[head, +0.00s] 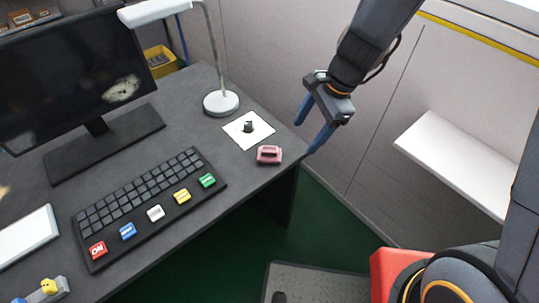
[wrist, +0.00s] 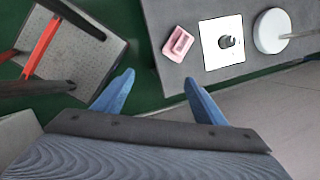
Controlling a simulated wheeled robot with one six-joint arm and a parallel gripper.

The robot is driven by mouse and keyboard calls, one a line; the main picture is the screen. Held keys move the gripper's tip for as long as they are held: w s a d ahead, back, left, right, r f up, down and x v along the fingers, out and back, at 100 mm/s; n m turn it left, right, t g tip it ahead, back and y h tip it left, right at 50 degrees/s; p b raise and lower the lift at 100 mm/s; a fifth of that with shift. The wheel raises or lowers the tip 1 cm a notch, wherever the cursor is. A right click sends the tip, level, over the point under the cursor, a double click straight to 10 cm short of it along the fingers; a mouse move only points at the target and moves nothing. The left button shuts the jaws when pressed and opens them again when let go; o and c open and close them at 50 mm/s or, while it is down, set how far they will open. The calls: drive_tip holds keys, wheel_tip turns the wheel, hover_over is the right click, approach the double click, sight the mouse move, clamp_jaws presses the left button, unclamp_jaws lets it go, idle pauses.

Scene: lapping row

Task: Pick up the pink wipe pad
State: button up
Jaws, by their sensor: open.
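The pink wipe pad (head: 269,154) lies on the dark desk near its right corner, in front of a white square sheet. My gripper (head: 311,125) is open and empty, with two blue fingers. In the head view it hangs beyond the desk's right edge, to the right of the pad and apart from it. The wrist view shows the fingers (wrist: 157,85) spread, with green floor and the desk edge beyond them.
A small dark object (head: 248,127) stands on the white sheet (head: 236,136) beside the pad. A lamp with a round white base (head: 221,103) is behind it. A keyboard (head: 140,196) with coloured keys lies left. A white shelf (head: 455,160) juts from the right wall.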

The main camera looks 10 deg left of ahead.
sight(270, 149)
drive_tip(key=a+f+m, duration=0.1)
drive_tip(key=a, duration=0.1)
drive_tip(key=w+a+f+m, duration=0.1)
drive_tip(key=a+f+m, duration=0.1)
drive_tip(key=a+f+m+y, duration=0.1)
drive_tip(key=a, duration=0.1)
drive_tip(key=shift+w+a+f+b, duration=0.2)
drive_tip(key=shift+a+b, duration=0.1)
drive_tip(key=shift+a, duration=0.05)
drive_tip(key=shift+a+f+m, duration=0.2)
drive_tip(key=shift+a+f, duration=0.15)
drive_tip(key=shift+f, duration=0.2)
drive_tip(key=shift+a+f+m, duration=0.2)
drive_tip(key=shift+a+f, duration=0.15)
drive_tip(key=shift+f, duration=0.2)
drive_tip(key=shift+x, duration=2.8)
drive_tip(key=shift+r, duration=0.1)
drive_tip(key=shift+c, duration=0.5)
drive_tip(key=c, duration=1.1)
wheel_tip(270, 149, up, 10)
drive_tip(key=shift+p, duration=0.45)
